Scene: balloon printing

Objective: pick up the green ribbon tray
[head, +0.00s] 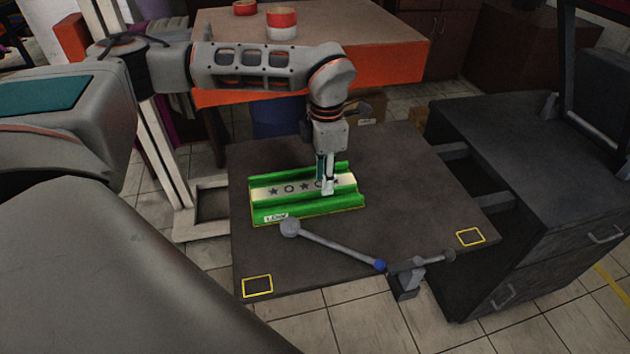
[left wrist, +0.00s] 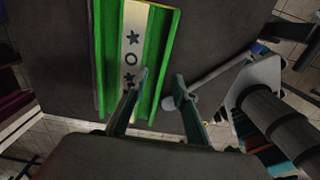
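The green ribbon tray (head: 290,208) lies on the dark tabletop, with a pale strip (head: 262,191) of dark stars and rings along its middle and a small white label on its near side. The tray also shows in the left wrist view (left wrist: 103,60). My left gripper (head: 326,188) points down over the right half of the tray. In the left wrist view its two fingers (left wrist: 160,82) are apart with nothing gripped; one overlaps the tray and the other is beside its edge. Whether they touch the tray I cannot tell. My right gripper is not in view.
A lever (head: 335,247) with a grey ball end lies close in front of the tray. Yellow-outlined squares (head: 257,286) (head: 470,237) mark the table's near corners. A dark drawer cabinet (head: 545,190) stands right; an orange-sided table (head: 385,65) with tape rolls (head: 282,22) stands behind.

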